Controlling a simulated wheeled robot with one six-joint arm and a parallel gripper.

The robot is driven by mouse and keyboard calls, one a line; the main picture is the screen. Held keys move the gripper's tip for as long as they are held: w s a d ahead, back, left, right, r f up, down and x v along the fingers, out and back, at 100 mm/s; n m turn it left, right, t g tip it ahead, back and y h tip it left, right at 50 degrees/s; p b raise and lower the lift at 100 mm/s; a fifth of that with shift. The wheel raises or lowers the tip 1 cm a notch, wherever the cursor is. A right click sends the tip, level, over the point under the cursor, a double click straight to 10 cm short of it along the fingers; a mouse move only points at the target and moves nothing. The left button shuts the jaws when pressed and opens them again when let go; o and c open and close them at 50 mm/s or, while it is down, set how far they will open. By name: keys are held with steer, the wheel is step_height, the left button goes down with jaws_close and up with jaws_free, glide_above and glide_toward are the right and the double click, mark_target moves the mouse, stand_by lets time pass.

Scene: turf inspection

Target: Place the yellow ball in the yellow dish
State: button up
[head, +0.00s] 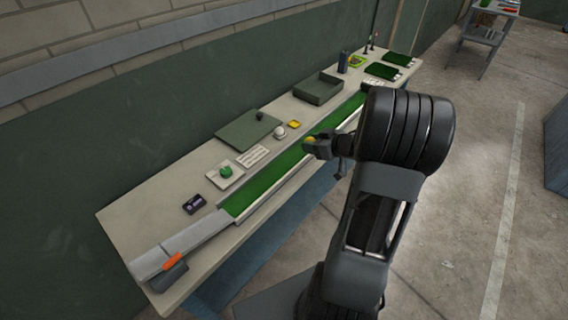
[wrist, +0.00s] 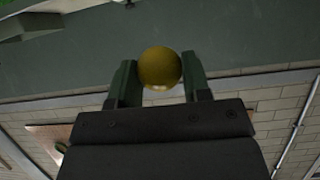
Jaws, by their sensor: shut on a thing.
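The yellow ball (wrist: 160,67) sits between the two fingers of my gripper (wrist: 158,80) in the wrist view. My gripper is shut on it. In the head view the ball (head: 310,140) is a small yellow spot at the tip of my gripper (head: 312,145), which appears over the green strip. A small yellow dish (head: 294,124) lies on the bench, up and left of my gripper in the picture. The dish looks empty, though it is small in view.
A white ball (head: 279,132) is beside the dish. A green block (head: 226,170) sits on a white plate. A grey-green board (head: 247,131) and an open tray (head: 318,89) lie at the back of the bench. The long green strip (head: 262,186) has raised rails.

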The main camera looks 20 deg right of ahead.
steer(key=w+a, duration=0.1)
steer(key=a+f, duration=0.1)
steer(key=w+a+f, duration=0.1)
steer(key=a, duration=0.1)
steer(key=shift+w+f, duration=0.1)
steer(key=shift+w, duration=0.25)
steer(key=a+f, duration=0.1)
steer(key=w+a+f, duration=0.1)
steer(key=f, duration=0.1)
steer(key=w+a+f+b, duration=0.1)
steer(key=f, duration=0.1)
steer(key=shift+w, duration=0.25)
steer(key=shift+w+a+f, duration=0.1)
steer(key=shift+a+f, duration=0.05)
steer(key=shift+f, duration=0.35)
steer(key=shift+w+a+f, duration=0.1)
steer(key=shift+a+f, duration=0.05)
steer(key=shift+f, duration=1)
steer(key=shift+f, duration=0.15)
steer(key=shift+f+b, duration=0.15)
steer(key=shift+b, duration=0.15)
steer(key=o, duration=0.9)
